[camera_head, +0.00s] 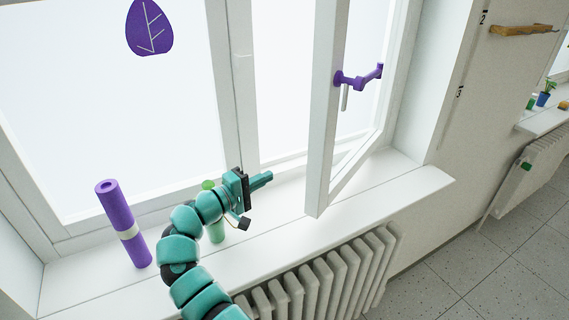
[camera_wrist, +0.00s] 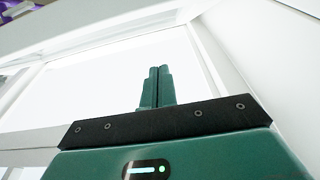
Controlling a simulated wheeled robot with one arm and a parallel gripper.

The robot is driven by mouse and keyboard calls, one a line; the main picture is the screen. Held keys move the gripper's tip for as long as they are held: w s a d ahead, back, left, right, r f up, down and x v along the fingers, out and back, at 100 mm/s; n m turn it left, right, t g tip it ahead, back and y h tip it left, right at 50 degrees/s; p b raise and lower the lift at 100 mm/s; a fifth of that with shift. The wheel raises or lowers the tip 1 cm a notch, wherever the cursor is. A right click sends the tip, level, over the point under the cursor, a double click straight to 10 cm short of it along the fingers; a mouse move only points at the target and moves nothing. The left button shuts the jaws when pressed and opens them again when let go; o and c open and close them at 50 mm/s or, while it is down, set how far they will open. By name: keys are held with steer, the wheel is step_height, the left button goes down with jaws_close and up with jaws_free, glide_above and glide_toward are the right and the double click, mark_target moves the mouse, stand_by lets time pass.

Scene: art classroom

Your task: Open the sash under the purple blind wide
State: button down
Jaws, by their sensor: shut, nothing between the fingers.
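The white sash (camera_head: 322,120) on the right stands partly open, its free edge swung into the room over the sill. A purple handle (camera_head: 358,77) is fixed on it. My gripper (camera_head: 262,180) is shut and empty, left of the sash's free edge and apart from it, above the sill. Its closed fingers (camera_wrist: 157,85) show in the wrist view against the bright panes. No purple blind shows in the head view. A small purple patch (camera_wrist: 12,8) sits at the top left corner of the wrist view; I cannot tell if it is the blind.
A purple roll (camera_head: 121,222) with a pale band stands on the white sill (camera_head: 390,188) at left. A green-topped object (camera_head: 208,184) stands partly hidden behind my arm. A radiator (camera_head: 335,275) is below the sill. Free floor (camera_head: 470,270) lies at the right.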

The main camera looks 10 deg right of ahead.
steer(key=w+d+p, duration=0.2)
steer(key=d+p, duration=0.4)
steer(key=d, duration=0.5)
steer(key=shift+d, duration=0.2)
stand_by(0.4)
